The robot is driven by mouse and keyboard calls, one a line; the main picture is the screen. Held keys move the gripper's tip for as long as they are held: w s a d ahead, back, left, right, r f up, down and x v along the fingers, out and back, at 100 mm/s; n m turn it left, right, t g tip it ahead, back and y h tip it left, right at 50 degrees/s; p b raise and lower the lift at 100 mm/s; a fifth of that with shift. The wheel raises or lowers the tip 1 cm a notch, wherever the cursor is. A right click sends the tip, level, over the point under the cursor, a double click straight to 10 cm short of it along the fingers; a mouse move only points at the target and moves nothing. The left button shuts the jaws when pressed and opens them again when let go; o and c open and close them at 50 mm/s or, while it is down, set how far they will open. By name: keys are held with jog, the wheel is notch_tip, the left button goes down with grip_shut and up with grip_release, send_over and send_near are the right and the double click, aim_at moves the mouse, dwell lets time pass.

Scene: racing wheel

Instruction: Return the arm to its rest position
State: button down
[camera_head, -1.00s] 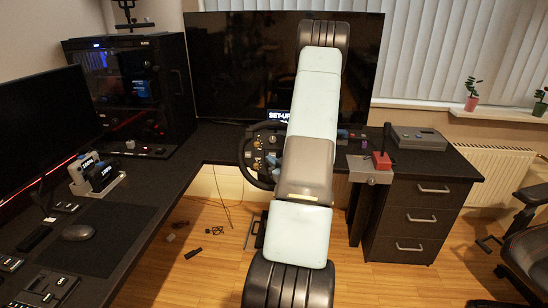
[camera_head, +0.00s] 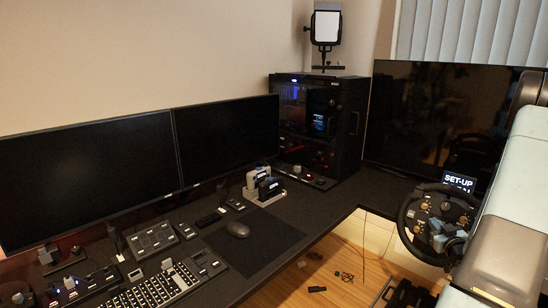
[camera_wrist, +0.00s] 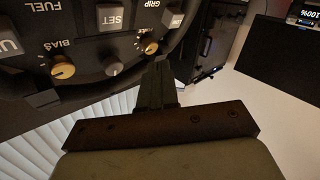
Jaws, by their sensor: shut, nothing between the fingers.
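My gripper (camera_wrist: 157,84) shows in the wrist view with its fingers together and nothing between them. Its tips are close to the lower part of the racing wheel (camera_wrist: 85,52) as pictured, by the GRIP knob; whether they touch cannot be told. The wheel face has knobs and buttons marked FUEL, SET, BIAS and GRIP. In the head view the wheel (camera_head: 408,240) stands at the right, in front of a SET-UP display (camera_head: 459,181). My arm (camera_head: 510,225) reaches up along the right edge and covers part of the wheel.
A large dark screen (camera_head: 430,110) stands behind the wheel. A black computer case (camera_head: 345,130) and two monitors (camera_head: 85,165) line the desk to the left. A mouse (camera_head: 238,230) and several button boxes (camera_head: 155,238) lie on the desk. Wooden floor shows below the wheel.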

jog(key=w+a+r+g, duration=0.45)
jog(key=a+r, duration=0.35)
jog(key=r, duration=0.3)
jog(key=s+a+r+g, duration=0.2)
jog(key=s+a+r, duration=0.2)
jog(key=a+r, duration=0.5)
jog(key=s+a+r+g+y, duration=0.1)
jog(key=s+a+r+g, duration=0.1)
jog(key=s+a, duration=0.8)
jog(key=s+a+r+m+g+y, duration=0.1)
jog(key=s+a+r+g, duration=0.2)
jog(key=s+a, duration=0.7)
jog(key=s+r, duration=0.2)
jog(key=s, duration=0.3)
jog(key=shift+s+y, duration=0.25)
jog(key=shift+y, duration=0.15)
